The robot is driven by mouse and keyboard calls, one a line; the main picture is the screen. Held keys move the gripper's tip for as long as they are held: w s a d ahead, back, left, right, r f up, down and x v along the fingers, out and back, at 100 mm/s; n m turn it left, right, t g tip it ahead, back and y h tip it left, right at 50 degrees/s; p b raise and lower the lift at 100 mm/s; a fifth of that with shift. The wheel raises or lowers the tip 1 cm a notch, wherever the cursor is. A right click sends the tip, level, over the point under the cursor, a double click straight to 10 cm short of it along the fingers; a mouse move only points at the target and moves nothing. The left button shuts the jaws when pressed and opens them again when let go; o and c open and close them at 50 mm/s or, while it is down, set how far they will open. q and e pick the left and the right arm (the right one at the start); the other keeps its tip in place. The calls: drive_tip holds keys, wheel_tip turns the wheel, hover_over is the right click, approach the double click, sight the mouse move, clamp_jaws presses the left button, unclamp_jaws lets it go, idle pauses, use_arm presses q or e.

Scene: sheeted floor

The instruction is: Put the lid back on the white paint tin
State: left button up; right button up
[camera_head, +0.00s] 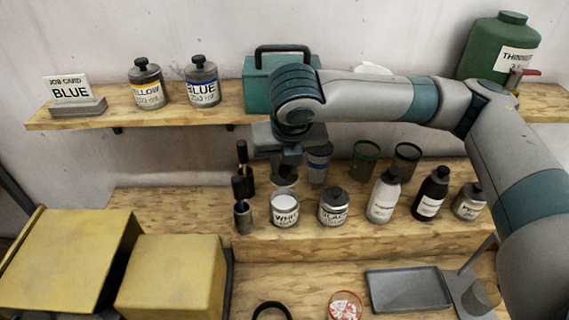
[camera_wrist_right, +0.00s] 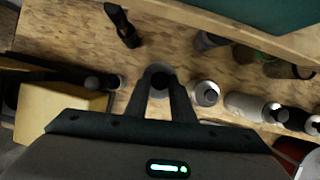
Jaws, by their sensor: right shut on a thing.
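The white paint tin (camera_head: 285,213), labelled WHITE, stands on the raised wooden step with its top open and white paint showing. My right gripper (camera_head: 288,165) is directly above it, pointing down. It is shut on the lid (camera_head: 284,181), a grey disc whose dark knob is between the fingers. The lid hangs just above the tin's mouth, apart from it. In the right wrist view the lid (camera_wrist_right: 160,70) shows between the fingertips and hides the tin below. My left gripper is not in view.
The black paint tin (camera_head: 333,209) stands close right of the white one. Dark-handled brushes in a holder (camera_head: 243,218) stand close left. Bottles (camera_head: 383,200) stand further right, cups (camera_head: 365,160) behind. A grey tray (camera_head: 408,290) lies in front; yellow boxes (camera_head: 172,280) are at left.

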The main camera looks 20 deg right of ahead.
sight(285, 179)
drive_tip(key=shift+f+b, duration=0.55)
wheel_tip(285, 179, down, 3)
drive_tip(key=b, duration=0.4)
drive_tip(key=shift+f, duration=1.1)
drive_tip(key=shift+p, duration=0.8)
idle(0.6)
drive_tip(key=shift+f+p, duration=0.15)
drive_tip(key=shift+p, duration=0.65)
idle(1.7)
drive_tip(key=o, duration=1.6)
drive_tip(key=shift+c, duration=0.2)
